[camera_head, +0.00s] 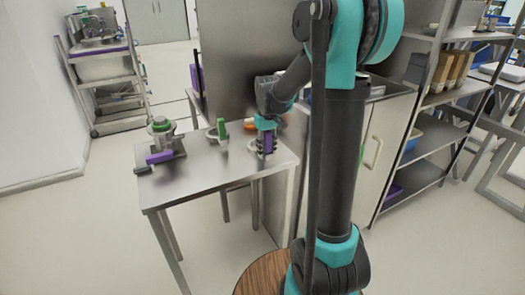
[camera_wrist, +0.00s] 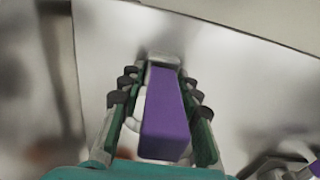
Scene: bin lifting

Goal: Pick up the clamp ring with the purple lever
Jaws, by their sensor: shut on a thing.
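My gripper (camera_head: 266,152) points down over the right end of the metal table. Its fingers are closed around a purple lever (camera_head: 267,142). In the wrist view, the purple lever (camera_wrist: 165,120) stands between the two fingers of my gripper (camera_wrist: 160,80), with a grey metal end beyond it. The pale ring part of this clamp ring is mostly hidden by the fingers. I cannot tell whether it touches the table.
A clamp ring with a green lever (camera_head: 222,131) stands on the table (camera_head: 203,172) to the left. Farther left is a metal fitting (camera_head: 163,137) with a green top and another purple lever (camera_head: 159,157). A grey panel (camera_head: 236,60) rises behind. The table's front middle is clear.

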